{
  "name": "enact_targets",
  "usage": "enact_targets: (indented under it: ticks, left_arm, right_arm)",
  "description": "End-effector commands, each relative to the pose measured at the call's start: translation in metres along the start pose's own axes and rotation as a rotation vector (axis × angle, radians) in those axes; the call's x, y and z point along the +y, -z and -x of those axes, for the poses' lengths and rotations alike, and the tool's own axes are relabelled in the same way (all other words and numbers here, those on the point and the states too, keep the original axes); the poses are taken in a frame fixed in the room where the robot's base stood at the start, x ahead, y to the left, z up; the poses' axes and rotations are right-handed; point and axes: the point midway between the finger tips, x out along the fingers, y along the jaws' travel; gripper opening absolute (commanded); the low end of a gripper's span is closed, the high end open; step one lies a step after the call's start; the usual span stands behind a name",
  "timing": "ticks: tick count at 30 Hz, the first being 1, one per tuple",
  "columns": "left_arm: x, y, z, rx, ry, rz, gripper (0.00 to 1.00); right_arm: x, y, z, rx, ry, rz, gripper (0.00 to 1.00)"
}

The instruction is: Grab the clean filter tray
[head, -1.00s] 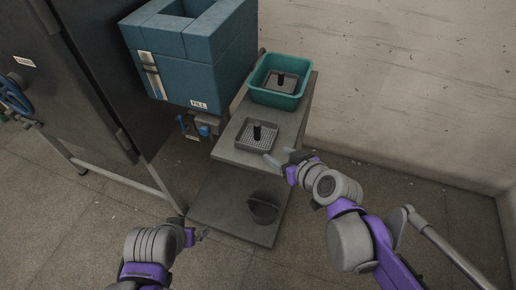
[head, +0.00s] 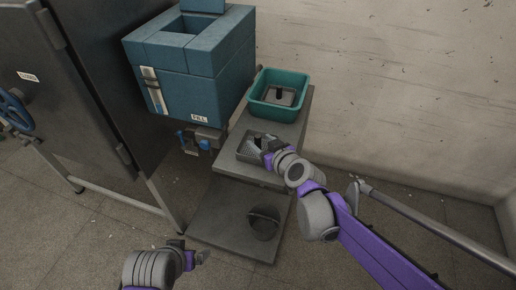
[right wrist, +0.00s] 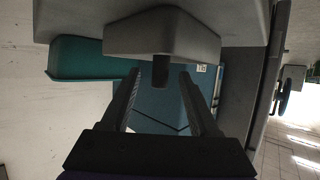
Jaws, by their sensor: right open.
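A grey filter tray (head: 244,154) with a perforated floor and a dark upright knob sits on the upper shelf of the stand. A second grey tray (head: 281,97) with a dark knob lies in the teal bin (head: 262,107). My right gripper (head: 262,146) is open at the shelf tray and hides part of it. In the right wrist view, which looks upside down, the shelf tray (right wrist: 165,38) lies ahead and its dark knob (right wrist: 162,72) shows between the open fingers, apart from both. My left gripper (head: 191,250) is open and empty, low in front of the stand.
The blue machine (head: 205,85) marked FILL stands left of the stand, with a blue-handled valve (head: 203,138) near the shelf tray. A dark bucket (head: 263,222) sits on the lower shelf (head: 225,225). A dark cabinet (head: 85,90) is at the left, a wall behind.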

Motion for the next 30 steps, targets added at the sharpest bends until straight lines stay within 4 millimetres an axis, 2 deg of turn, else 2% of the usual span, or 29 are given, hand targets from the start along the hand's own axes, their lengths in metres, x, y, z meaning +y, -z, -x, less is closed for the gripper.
enact_targets:
  ticks: [3,6,14,24,30]
  left_arm:
    - [0.0,-0.001,-0.001,-0.001,0.0,0.0,1.0]
    - [0.0,-0.001,-0.001,-0.001,0.0,0.0,1.0]
    - [0.0,-0.001,-0.001,-0.001,0.0,0.0,1.0]
    - [0.0,-0.001,-0.001,-0.001,0.0,0.0,1.0]
    - [0.0,-0.001,-0.001,-0.001,0.0,0.0,1.0]
  right_arm:
    - [0.0,-0.001,-0.017,0.0,0.001,0.001,0.61]
    - [0.0,-0.001,-0.025,0.0,0.0,0.0,0.61]
    - [0.0,-0.001,-0.026,-0.001,0.0,0.0,0.6]
    - [0.0,-0.001,-0.026,-0.001,0.0,0.0,0.0]
    - [0.0,0.0,-0.026,0.0,0.0,0.0,0.0]
